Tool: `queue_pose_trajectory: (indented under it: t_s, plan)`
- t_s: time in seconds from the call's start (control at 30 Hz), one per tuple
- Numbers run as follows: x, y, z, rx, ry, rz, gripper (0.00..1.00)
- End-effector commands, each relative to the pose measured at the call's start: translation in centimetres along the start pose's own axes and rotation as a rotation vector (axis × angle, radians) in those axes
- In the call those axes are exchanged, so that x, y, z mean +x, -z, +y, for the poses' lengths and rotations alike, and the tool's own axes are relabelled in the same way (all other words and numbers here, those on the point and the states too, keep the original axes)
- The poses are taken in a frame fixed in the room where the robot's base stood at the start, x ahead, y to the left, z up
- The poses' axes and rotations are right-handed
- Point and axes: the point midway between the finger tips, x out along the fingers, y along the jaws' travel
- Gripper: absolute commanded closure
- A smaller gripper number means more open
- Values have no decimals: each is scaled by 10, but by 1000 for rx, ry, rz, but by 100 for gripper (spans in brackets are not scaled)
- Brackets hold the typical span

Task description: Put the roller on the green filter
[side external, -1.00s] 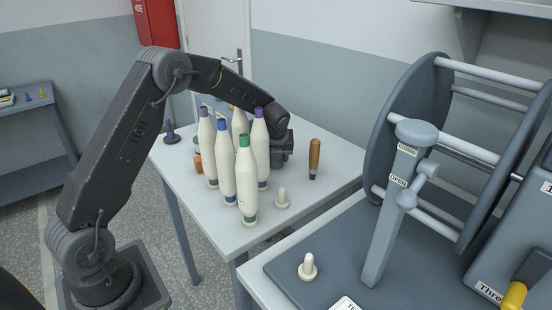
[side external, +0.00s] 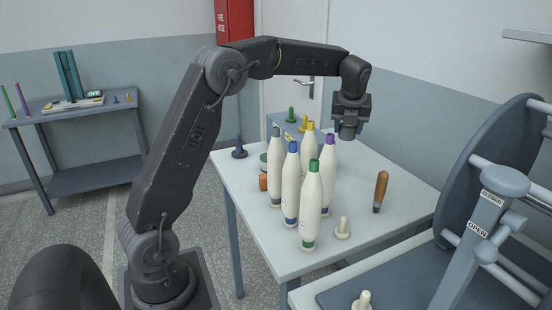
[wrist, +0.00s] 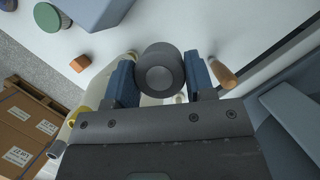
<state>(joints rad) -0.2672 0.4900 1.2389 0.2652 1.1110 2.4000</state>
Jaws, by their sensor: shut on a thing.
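My gripper (side external: 349,126) is raised above the back right part of the small table. In the wrist view its blue fingers are shut on the roller (wrist: 160,72), a dark grey cylinder seen end-on. The roller's lower end (side external: 347,133) shows below the fingers in the side view, clear of the tabletop. The green filter (wrist: 47,17), a short cylinder with a green top, is at the upper left of the wrist view. In the side view the filter (side external: 263,159) is mostly hidden behind the bobbins, and my gripper is apart from it, to its right.
Several tall white bobbins, including a green-tipped one (side external: 311,205), stand between the filter and the table's front. An orange block (wrist: 80,63) lies near the filter. A blue-grey box (side external: 284,127) is behind. A brown-handled tool (side external: 381,190) and white peg (side external: 343,228) are right.

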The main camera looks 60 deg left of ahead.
Motion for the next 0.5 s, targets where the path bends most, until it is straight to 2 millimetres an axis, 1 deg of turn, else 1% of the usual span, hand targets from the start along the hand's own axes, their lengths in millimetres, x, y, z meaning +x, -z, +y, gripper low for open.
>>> queue_pose_trajectory:
  t_s: [0.03,0.13,0.17,0.37,0.43,0.5]
  plan:
    - [-10,-5,0,-2,3,-4,75]
    - [-27,-12,0,-2,3,-3,75]
    - [-28,-14,3,-8,-1,-1,75]
    - [-19,-30,41,-83,-33,-1,75]
    - [-16,-37,57,-115,-47,0,75]
    - [-13,-44,78,-155,-64,0,75]
